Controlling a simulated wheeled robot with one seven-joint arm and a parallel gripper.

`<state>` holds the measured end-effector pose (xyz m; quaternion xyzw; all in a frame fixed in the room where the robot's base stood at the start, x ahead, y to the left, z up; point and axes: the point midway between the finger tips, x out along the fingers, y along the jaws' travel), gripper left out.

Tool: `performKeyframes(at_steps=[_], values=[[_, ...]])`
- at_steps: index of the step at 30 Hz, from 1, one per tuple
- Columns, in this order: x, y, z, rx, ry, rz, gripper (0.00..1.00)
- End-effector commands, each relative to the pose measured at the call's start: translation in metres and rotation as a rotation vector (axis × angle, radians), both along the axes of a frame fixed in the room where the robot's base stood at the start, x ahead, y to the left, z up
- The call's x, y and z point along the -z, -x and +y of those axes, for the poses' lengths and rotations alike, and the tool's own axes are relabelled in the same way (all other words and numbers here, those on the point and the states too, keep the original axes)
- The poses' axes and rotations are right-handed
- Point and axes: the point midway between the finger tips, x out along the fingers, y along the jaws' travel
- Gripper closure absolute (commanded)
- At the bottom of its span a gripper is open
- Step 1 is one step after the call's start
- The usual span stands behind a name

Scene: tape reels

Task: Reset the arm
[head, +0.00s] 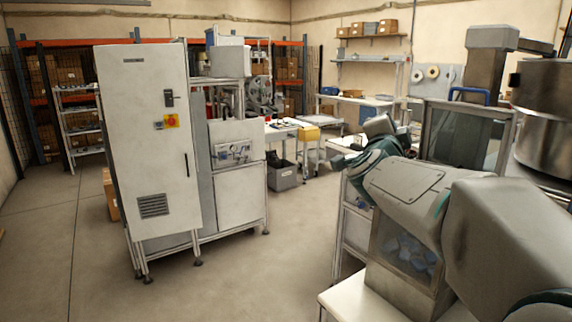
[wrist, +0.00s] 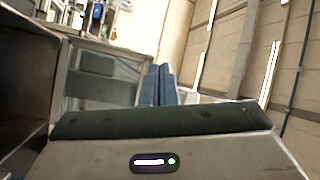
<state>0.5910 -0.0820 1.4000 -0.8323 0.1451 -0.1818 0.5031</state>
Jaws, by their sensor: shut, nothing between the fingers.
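My gripper (wrist: 158,86) shows in the wrist view as two blue-grey fingers side by side beyond the dark edge of my wrist housing. The fingers are together, with nothing held between them. In the head view my arm (head: 405,190) reaches from the lower right toward the middle, folded beside a glass-panelled frame. The gripper's fingertips cannot be made out clearly in the head view. The task names no object.
A tall white cabinet (head: 150,150) stands left of centre. A glass-panelled frame (head: 462,137) and a large metal drum (head: 545,105) stand close to my arm on the right. A grey bin (head: 283,178) sits on the floor. The floor (head: 70,240) at left is clear.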

Motion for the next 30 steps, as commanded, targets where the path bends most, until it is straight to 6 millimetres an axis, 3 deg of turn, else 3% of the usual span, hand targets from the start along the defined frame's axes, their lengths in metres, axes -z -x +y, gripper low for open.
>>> performKeyframes(at_steps=[7, 13, 18, 21, 25, 30], values=[[0.085, 0.035, 0.069, -0.353, 0.252, 0.395, 1.00], [0.174, 0.101, 0.101, -0.604, 0.446, 0.752, 1.00], [0.247, 0.179, 0.106, -0.791, 0.592, 1.075, 1.00], [0.281, 0.226, 0.101, -0.878, 0.659, 1.251, 1.00], [0.308, 0.273, 0.091, -0.956, 0.714, 1.426, 1.00], [0.321, 0.301, 0.083, -0.998, 0.742, 1.531, 1.00]])
